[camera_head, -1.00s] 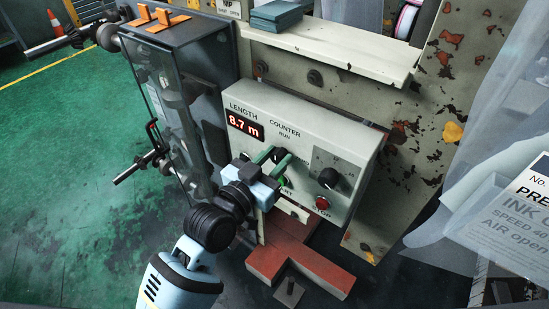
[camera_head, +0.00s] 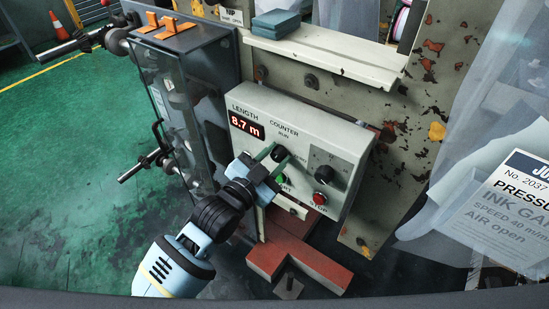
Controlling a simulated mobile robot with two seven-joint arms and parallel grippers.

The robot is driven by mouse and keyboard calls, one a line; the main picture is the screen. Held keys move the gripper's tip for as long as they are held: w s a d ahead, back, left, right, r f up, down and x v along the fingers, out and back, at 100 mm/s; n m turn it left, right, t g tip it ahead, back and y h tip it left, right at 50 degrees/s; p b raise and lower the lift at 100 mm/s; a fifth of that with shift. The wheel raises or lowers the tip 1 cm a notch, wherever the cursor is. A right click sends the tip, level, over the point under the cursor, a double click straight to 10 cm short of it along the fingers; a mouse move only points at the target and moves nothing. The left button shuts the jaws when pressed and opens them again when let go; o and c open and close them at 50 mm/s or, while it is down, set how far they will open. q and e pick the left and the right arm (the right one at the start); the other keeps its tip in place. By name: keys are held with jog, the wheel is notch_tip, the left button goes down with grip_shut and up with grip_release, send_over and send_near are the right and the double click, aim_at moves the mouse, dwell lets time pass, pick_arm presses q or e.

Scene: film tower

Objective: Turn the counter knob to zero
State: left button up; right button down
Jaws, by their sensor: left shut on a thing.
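The black counter knob (camera_head: 281,153) sits on the light grey control panel (camera_head: 325,133), below the COUNTER and RUN labels, with a partly covered label to its right. The red LENGTH display (camera_head: 246,125) reads 8.7 m. My left gripper (camera_head: 275,158) comes in from the lower left, its green fingers on either side of the knob, shut on it. The fingers hide part of the knob, so its exact pointing is hard to read. My right gripper is not in view.
A green START button (camera_head: 281,180), a red STOP button (camera_head: 319,198) and another black knob (camera_head: 322,174) are close by. A dark cabinet (camera_head: 210,75) with a clear cover stands left. A hanging sign (camera_head: 515,200) and clear sheeting are at right.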

pick_arm(q)
jog(key=m, duration=0.6)
jog(key=shift+m, duration=0.3)
jog(key=m, duration=0.6)
jog(key=shift+f, duration=0.15)
jog(key=shift+m, duration=0.3)
jog(key=o, duration=0.9)
jog(key=shift+o, duration=0.2)
jog(key=v, duration=0.7)
jog(key=shift+s+a, duration=0.2)
jog(key=shift+s, duration=0.15)
